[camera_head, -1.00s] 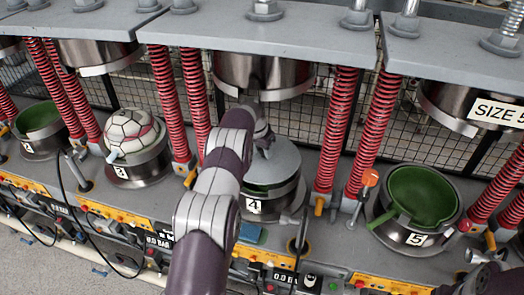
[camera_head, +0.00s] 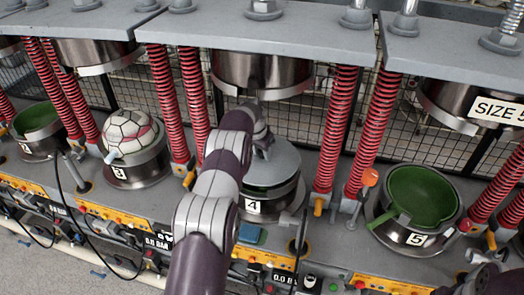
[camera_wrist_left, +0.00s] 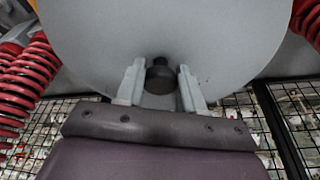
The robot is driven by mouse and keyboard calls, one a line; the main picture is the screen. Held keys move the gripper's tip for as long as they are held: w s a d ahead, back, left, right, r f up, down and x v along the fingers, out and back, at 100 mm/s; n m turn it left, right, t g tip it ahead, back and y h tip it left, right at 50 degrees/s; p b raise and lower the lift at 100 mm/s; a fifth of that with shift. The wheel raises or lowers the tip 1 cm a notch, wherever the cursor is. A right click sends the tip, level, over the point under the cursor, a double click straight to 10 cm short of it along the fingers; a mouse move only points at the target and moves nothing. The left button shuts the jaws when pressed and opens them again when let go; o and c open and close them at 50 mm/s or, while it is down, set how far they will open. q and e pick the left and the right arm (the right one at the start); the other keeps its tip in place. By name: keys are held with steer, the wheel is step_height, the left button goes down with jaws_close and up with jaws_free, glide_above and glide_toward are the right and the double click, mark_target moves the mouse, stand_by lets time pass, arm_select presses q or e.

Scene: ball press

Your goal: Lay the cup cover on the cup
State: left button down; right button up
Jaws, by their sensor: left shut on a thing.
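The cup cover (camera_head: 275,165) is a grey disc with a dark knob. It is over the cup marked 4 (camera_head: 283,204), a metal cup with a green inside. The cover looks close to the cup's rim, but I cannot tell whether it touches. My left gripper (camera_head: 264,142) is at the top of the cover. In the left wrist view, its two fingers (camera_wrist_left: 161,84) stand on either side of the knob, and the cover (camera_wrist_left: 225,35) fills the upper middle. My arm hides the left part of the cup and cover. My right gripper is not in view.
A metal press head (camera_head: 262,75) hangs above the cup, between red springs (camera_head: 337,130). Cup 3 holds a white ball (camera_head: 130,132) on the left. Green-lined cup 5 (camera_head: 418,239) is open on the right. A control panel (camera_head: 270,258) runs along the front.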

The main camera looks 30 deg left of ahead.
arm_select(q)
steer(key=shift+f+b, duration=0.55)
steer(key=shift+f, duration=0.05)
steer(key=c, duration=0.6)
jaws_free()
steer(key=shift+f, duration=0.1)
steer(key=shift+s+r+b, duration=0.15)
steer(key=shift+r+b, duration=0.35)
steer(key=v, duration=0.3)
steer(key=shift+r+b, duration=0.3)
steer(key=shift+r, duration=0.1)
steer(key=s+b, duration=0.2)
steer(key=s, duration=0.2)
steer(key=s+a+b, duration=0.1)
steer(key=s+b, duration=0.1)
steer(key=s, duration=0.2)
steer(key=s+b, duration=0.2)
steer(key=s, duration=0.2)
steer(key=shift+s+a+r, duration=0.15)
